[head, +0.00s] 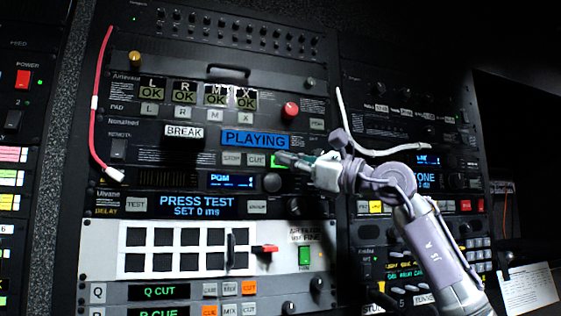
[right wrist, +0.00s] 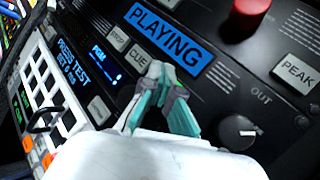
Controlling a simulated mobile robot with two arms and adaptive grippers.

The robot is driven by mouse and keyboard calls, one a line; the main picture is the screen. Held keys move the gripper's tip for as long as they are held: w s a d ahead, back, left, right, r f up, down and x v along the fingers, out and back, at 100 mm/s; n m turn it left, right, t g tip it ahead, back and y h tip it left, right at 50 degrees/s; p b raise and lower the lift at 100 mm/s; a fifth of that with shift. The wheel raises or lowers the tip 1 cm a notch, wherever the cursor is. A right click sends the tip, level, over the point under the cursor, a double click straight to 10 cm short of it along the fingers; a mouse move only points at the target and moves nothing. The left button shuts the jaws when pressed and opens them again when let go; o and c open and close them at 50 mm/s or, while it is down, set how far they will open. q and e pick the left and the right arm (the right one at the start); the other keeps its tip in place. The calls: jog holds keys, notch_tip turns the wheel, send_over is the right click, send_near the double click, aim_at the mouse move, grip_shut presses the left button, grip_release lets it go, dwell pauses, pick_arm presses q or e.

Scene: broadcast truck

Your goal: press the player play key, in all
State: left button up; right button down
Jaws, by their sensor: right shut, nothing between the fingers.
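The player is a black rack unit with a blue display reading PLAYING (head: 255,140), which also shows large in the right wrist view (right wrist: 168,38). Below the display are the STOP key (head: 231,159) and the CUE key (head: 256,160); in the right wrist view CUE (right wrist: 138,57) sits just left of my fingertips. A sliver of green shows by the fingertips, right of CUE; the play key there is mostly hidden. My right gripper (head: 284,159) is shut and empty, its tips at that key; contact cannot be told. In the right wrist view its fingers (right wrist: 160,72) point at the panel. My left gripper is out of view.
A red round button (head: 291,110) and a PEAK key (right wrist: 297,74) sit right of the display. A knob (right wrist: 238,132) is close to my fingers. A white cable (head: 385,150) hangs behind my arm. A red cable (head: 96,102) hangs at left.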

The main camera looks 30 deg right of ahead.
jog(key=shift+s+a+b, duration=0.15)
jog(key=shift+s+b, duration=0.2)
jog(key=shift+s, duration=0.3)
jog(key=s+b, duration=0.1)
jog(key=s, duration=0.1)
jog(key=s+a, duration=0.1)
jog(key=s, duration=0.2)
jog(key=shift+a+b, duration=0.1)
jog(key=shift+b, duration=0.25)
jog(key=shift+w+f, duration=0.1)
dwell(0.6)
